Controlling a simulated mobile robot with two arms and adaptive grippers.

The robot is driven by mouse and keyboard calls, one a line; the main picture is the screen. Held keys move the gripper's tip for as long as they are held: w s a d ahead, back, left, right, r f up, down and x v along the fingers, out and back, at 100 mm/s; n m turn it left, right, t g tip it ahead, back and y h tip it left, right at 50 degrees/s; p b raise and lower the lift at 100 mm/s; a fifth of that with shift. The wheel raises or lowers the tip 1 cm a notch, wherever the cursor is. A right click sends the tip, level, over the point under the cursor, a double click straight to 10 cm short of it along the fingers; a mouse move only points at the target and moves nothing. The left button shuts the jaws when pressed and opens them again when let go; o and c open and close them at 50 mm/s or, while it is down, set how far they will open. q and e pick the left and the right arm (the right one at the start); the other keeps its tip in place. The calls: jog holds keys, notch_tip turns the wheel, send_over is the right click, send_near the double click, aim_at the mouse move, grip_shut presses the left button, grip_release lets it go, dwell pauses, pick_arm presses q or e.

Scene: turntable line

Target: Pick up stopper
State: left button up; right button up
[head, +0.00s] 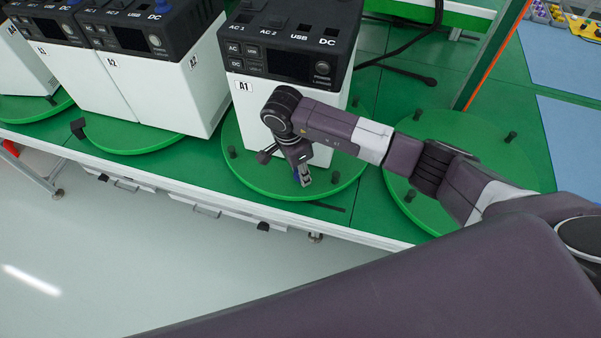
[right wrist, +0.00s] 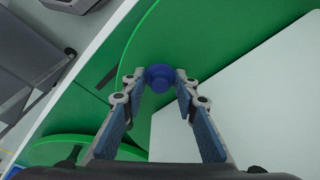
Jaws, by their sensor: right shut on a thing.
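My right gripper (head: 304,180) is low beside the front of the white box marked A1, over the near part of its green turntable. In the right wrist view its two fingers (right wrist: 159,80) are shut on a round dark blue stopper (right wrist: 160,78), held between the fingertips. The green turntable is behind the stopper, and the white box side is to the right. I cannot tell whether the stopper touches the turntable. In the head view the stopper is too small to make out for sure. My left gripper is not in view.
The white A1 box (head: 243,101) with a black top stands on its green turntable (head: 250,180). The A2 box (head: 153,87) is to the left. An empty turntable (head: 470,140) with black pegs lies to the right. Blue mats (head: 572,137) are at far right.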

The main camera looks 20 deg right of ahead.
jog(key=shift+s+a+r+b, duration=0.1)
jog(key=shift+r+b, duration=0.15)
jog(key=shift+b, duration=0.3)
notch_tip(320, 180, up, 6)
jog(key=shift+f+b, duration=0.1)
jog(key=shift+b, duration=1)
jog(key=s+a+b, duration=0.2)
jog(key=s+a, duration=0.3)
jog(key=s, duration=0.3)
jog(key=s+a+b, duration=0.2)
jog(key=s+a, duration=0.4)
jog(key=s, duration=0.2)
jog(key=shift+s+r, duration=0.2)
jog(key=shift+r, duration=0.15)
